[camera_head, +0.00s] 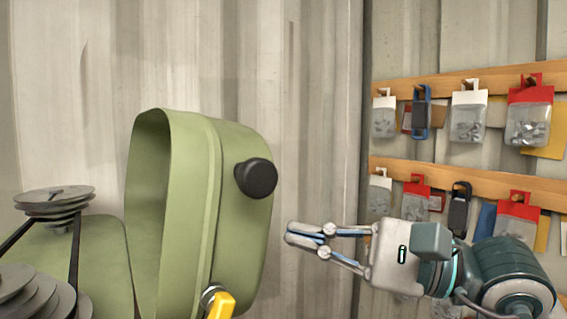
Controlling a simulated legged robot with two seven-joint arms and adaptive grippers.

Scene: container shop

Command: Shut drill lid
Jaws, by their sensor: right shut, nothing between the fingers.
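The green drill lid (236,215) stands raised and open, with a round black knob (256,178) on its right face. The drill's green body (103,262) is at the lower left, with stepped grey pulleys and a dark belt showing. My right gripper (289,233) is to the right of the lid, below and right of the knob. Its fingers are shut and empty, pointing left, and in this view a small gap shows between the fingertips and the lid. My left gripper is not in view.
A yellow part (221,306) sits at the lid's lower edge. Wooden rails (460,178) with hanging packets of hardware line the wall at the right, behind my right arm. A corrugated metal wall (320,110) stands behind, and the space above the gripper looks clear.

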